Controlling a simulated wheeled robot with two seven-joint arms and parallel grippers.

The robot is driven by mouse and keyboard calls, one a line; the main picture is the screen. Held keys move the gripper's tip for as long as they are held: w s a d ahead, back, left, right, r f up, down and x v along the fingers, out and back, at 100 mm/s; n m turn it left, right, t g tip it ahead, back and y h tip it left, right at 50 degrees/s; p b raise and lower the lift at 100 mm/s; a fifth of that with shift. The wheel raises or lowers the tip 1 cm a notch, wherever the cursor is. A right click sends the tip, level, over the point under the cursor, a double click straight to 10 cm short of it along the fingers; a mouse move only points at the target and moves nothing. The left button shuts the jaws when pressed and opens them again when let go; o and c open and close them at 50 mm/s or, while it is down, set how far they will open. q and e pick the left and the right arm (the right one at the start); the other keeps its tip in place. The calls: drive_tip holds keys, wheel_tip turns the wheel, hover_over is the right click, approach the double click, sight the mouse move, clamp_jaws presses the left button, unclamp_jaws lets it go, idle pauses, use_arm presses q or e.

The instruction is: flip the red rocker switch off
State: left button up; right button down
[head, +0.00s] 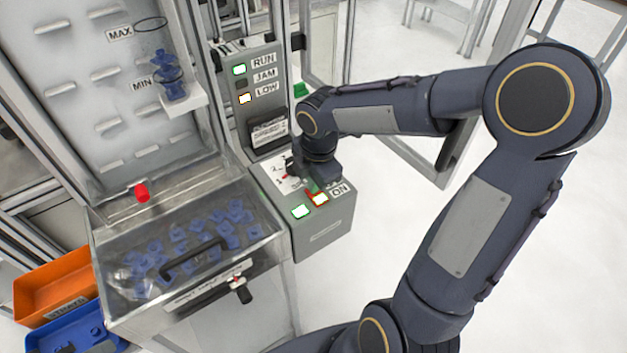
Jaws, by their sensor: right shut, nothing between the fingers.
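The red rocker switch (319,199) is on the sloped lower panel of the grey control box, beside the ON label. It glows bright with a red-orange edge, and its upper left part is partly hidden by my right gripper. My right gripper (311,188) is shut and empty, pointing down at the panel right by the switch. Its fingertips are small and dark here, so I cannot tell whether they touch the switch. My left gripper is not in view.
A lit green button (301,211) sits beside the switch, and a selector knob (291,169) is behind my gripper. RUN and LOW lamps glow on the upright panel (258,90). A clear-lidded hopper (130,318) with blue parts stands left, near an orange bin (30,289).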

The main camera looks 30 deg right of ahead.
drive_tip(key=shift+w+f, duration=0.1)
drive_tip(key=shift+f, duration=0.2)
drive_tip(key=shift+s+r, duration=0.1)
drive_tip(key=shift+s, duration=0.4)
drive_tip(key=shift+s+r, duration=0.15)
drive_tip(key=shift+s, duration=0.25)
drive_tip(key=shift+w, duration=0.1)
